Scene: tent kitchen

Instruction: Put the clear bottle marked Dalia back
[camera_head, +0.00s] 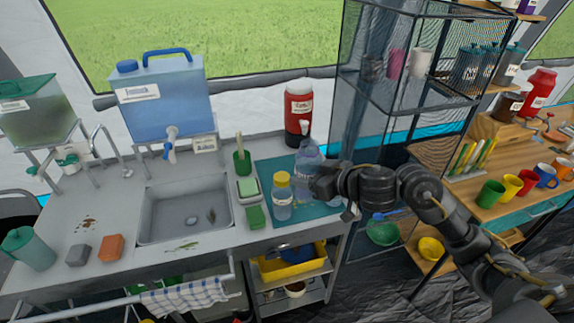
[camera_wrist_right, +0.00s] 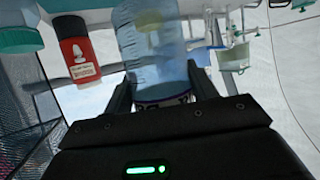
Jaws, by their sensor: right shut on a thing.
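A clear bluish bottle (camera_head: 308,160) is at the teal mat (camera_head: 268,172) on the counter. My right gripper (camera_head: 326,186) comes in from the right and is shut on this bottle; the wrist view shows the bottle (camera_wrist_right: 150,45) between its two fingers. A label band shows low on it in the wrist view, but I cannot read the name. Whether its base touches the mat is hard to tell. A second clear bottle with a yellow cap (camera_head: 282,200) stands on the mat to its left. My left gripper is not in view.
A red drink dispenser (camera_head: 298,108) stands behind the mat. The sink (camera_head: 185,213), a green sponge (camera_head: 255,216) and a blue water tank (camera_head: 165,98) are to the left. A dark mesh shelf (camera_head: 362,120) stands close on the right.

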